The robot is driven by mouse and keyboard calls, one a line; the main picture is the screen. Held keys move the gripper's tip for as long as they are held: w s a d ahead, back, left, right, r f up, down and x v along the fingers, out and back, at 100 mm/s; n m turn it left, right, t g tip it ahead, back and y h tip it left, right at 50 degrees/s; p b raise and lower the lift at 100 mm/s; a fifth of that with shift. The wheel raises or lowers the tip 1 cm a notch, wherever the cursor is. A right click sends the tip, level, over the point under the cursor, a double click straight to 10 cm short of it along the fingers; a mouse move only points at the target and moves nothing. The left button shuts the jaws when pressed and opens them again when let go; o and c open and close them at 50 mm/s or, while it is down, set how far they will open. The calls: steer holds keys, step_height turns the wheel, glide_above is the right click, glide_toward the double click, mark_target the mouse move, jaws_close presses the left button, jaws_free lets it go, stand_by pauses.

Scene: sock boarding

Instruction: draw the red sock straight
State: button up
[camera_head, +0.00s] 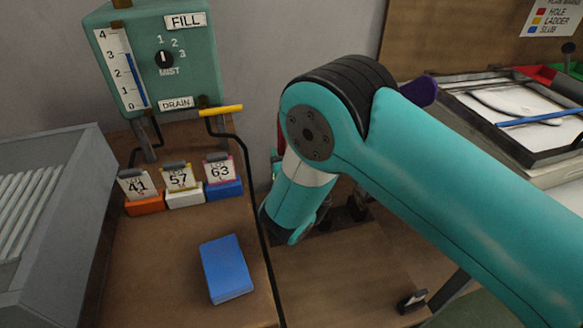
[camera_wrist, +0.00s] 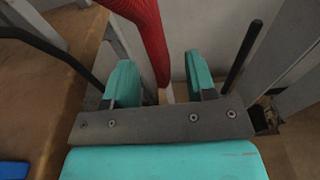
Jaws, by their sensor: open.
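The red sock (camera_wrist: 146,30) hangs from the top of the wrist view and narrows downward to the gap between my gripper's fingers. A pale strip (camera_wrist: 167,95) shows just below its lower end. My gripper (camera_wrist: 160,75) is open, with one teal finger on each side of the sock's lower part. I see no clear contact between fingers and sock. The sock's upper part is out of the picture. In the head view my arm hides the gripper and nearly all of the sock; a thin red sliver (camera_head: 280,136) shows behind the arm.
A teal box with dials (camera_head: 165,60) stands at the back left. Several numbered tags on coloured blocks (camera_head: 184,199) and a blue block (camera_head: 226,268) sit on the brown bench (camera_head: 160,295). A grey ribbed unit (camera_head: 60,200) is at left. A framed tray (camera_head: 520,155) is at right.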

steer(key=f+b+v, duration=0.1)
steer(key=b+v, duration=0.4)
steer(key=v, duration=0.2)
steer(key=s+d+r+m+g+h, duration=0.1)
steer(key=d+r+m+g+h, duration=0.25)
steer(key=d+m, duration=0.6)
steer(key=s+d+r+m+g+h, duration=0.15)
steer(key=d+m+g+h, duration=0.35)
steer(key=m, duration=0.8)
steer(key=s+r+m+g+y, duration=0.4)
steer(key=s+r+m, duration=0.1)
steer(key=s, duration=0.7)
steer(key=s+r+m+g+y, duration=0.3)
steer(key=s+r+m+y, duration=0.15)
steer(key=s, duration=0.65)
step_height(320, 180, up, 17)
steer(key=p, duration=1.6)
steer(key=shift+s, duration=0.4)
steer(key=shift+g, duration=0.25)
